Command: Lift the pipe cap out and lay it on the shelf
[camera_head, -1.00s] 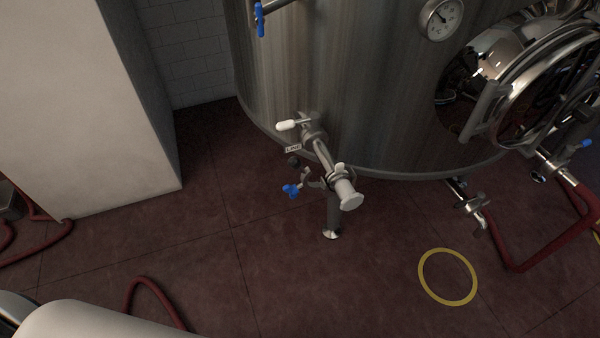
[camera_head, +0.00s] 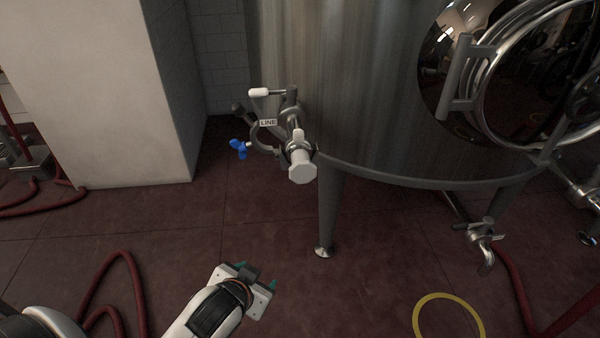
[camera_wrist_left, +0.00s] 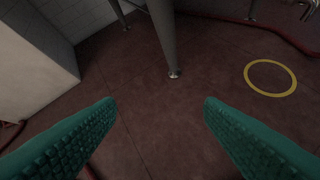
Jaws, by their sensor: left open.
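The pale pipe cap (camera_head: 302,167) sits at the front end of the valve pipe (camera_head: 294,135) low on the steel tank. A clamp with a blue wing nut (camera_head: 239,148) hangs at the left of the pipe; whether it still grips the cap joint I cannot tell. My left gripper (camera_head: 257,275) is below and left of the cap in the head view, apart from it. Its teal fingers are spread and empty in the left wrist view (camera_wrist_left: 160,108), which shows only floor between them. The cap is not in the wrist view. No shelf is seen. My right gripper is not in view.
The steel tank (camera_head: 350,90) stands on legs, one (camera_head: 328,215) just right of the cap. A white pillar (camera_head: 105,95) is at left. Red hoses (camera_head: 125,275) lie on the floor, and a yellow ring (camera_head: 449,298) lies at lower right. The space below the cap is clear.

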